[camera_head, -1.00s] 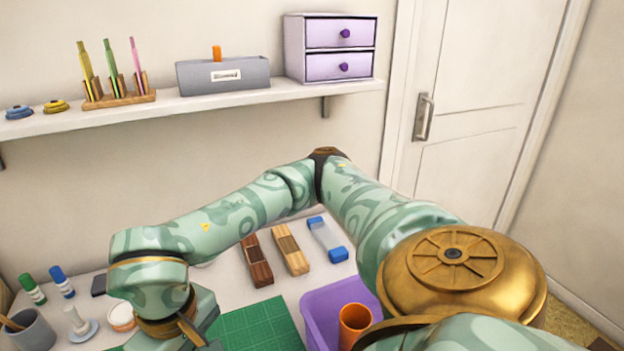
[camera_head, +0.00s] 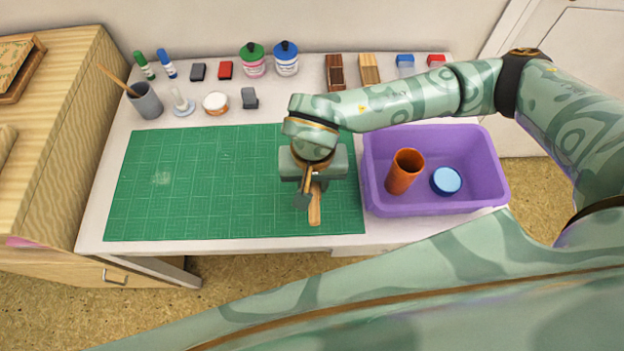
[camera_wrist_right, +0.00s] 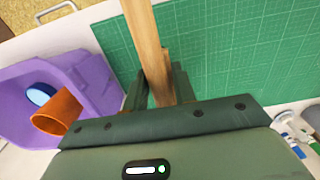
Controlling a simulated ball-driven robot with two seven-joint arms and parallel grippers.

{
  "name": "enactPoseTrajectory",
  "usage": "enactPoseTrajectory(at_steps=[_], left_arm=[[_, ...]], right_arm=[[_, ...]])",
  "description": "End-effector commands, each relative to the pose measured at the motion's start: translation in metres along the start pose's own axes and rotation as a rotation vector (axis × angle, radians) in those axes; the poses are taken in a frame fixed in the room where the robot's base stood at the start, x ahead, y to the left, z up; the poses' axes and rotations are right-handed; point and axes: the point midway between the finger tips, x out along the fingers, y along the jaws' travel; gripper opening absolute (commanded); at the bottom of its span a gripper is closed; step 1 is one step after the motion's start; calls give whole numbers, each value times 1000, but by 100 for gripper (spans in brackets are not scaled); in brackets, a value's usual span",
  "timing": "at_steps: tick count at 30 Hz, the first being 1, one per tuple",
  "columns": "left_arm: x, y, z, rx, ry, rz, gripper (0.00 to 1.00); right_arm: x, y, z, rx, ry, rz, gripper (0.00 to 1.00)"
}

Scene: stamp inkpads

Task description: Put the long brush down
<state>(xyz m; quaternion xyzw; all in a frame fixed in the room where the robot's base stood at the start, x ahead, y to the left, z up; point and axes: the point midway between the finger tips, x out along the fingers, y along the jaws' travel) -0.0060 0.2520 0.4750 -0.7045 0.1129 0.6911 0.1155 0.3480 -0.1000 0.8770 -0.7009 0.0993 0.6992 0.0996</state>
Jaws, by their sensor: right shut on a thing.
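My right gripper (camera_head: 309,193) is over the right part of the green cutting mat (camera_head: 210,190). It is shut on the long brush (camera_head: 315,207), whose light wooden length sticks out from the jaws toward the front edge of the mat. In the right wrist view the brush (camera_wrist_right: 148,40) runs up between the two dark fingers (camera_wrist_right: 158,90), with the mat behind it. Its other end is hidden by my gripper. I cannot tell whether the brush touches the mat. My left gripper is not in view.
A purple bin (camera_head: 490,187) with an orange cup (camera_head: 404,172) and a blue round lid (camera_head: 446,181) stands right of the mat. A grey cup (camera_head: 147,101) holds a stick. Markers, ink blocks and bottles line the back. The mat's left and middle are clear.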

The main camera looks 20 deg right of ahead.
Motion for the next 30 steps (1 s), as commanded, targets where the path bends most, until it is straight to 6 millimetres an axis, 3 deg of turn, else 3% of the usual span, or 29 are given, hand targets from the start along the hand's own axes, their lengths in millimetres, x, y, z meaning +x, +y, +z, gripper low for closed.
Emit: enactPoseTrajectory(at_steps=[1, 3, 13, 18, 30], left_arm=[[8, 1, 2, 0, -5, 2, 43], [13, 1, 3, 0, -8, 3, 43], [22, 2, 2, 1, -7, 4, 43], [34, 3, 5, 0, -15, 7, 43], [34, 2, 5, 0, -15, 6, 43]], right_arm=[[19, 0, -7, 4, -8, 4, 0], [32, 0, -18, 3, -8, 3, 0], [57, 0, -43, 0, -3, 1, 0], [86, 0, -44, -1, -8, 1, 0], [91, 0, -45, -3, -2, 1, 0]])
